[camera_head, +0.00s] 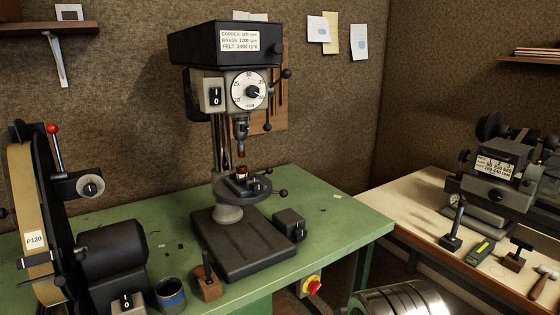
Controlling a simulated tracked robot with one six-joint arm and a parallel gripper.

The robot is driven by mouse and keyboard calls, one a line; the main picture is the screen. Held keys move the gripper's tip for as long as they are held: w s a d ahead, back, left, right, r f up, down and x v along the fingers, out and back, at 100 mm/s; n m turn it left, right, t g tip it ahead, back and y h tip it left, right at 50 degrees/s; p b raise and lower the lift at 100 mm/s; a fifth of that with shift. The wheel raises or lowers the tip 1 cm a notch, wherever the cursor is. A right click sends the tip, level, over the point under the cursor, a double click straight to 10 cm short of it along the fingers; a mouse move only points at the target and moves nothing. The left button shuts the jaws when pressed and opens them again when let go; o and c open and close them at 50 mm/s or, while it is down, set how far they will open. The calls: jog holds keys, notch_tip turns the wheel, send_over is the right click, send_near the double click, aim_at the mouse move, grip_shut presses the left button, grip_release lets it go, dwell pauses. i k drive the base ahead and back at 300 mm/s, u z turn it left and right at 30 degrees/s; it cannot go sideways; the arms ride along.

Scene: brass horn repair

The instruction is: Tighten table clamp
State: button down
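The drill press (236,60) stands upright on the green bench with its dark base plate (240,246) flat on the top. Its round table (226,194) sits partway up the column, below the chuck (241,131). A short lever with a dark ball end (282,193) sticks out to the right at the table's edge; it looks like the table clamp, but how tight it is cannot be told. A small dark fixture with a reddish-brown piece (242,171) sits on the table under the chuck. My gripper is not in view.
On the green bench (330,222), a belt sander (40,220), a blue-banded cup (170,294) and a wooden block (207,285) stand front left. A dark box (289,223) sits right of the base. A red-yellow stop button (312,285) is below the edge. A pale bench (405,205) holds another machine.

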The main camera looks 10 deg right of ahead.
aim_at(268, 170)
jog(key=u, duration=0.05)
jog(key=i, duration=1)
jog(key=z, duration=0.05)
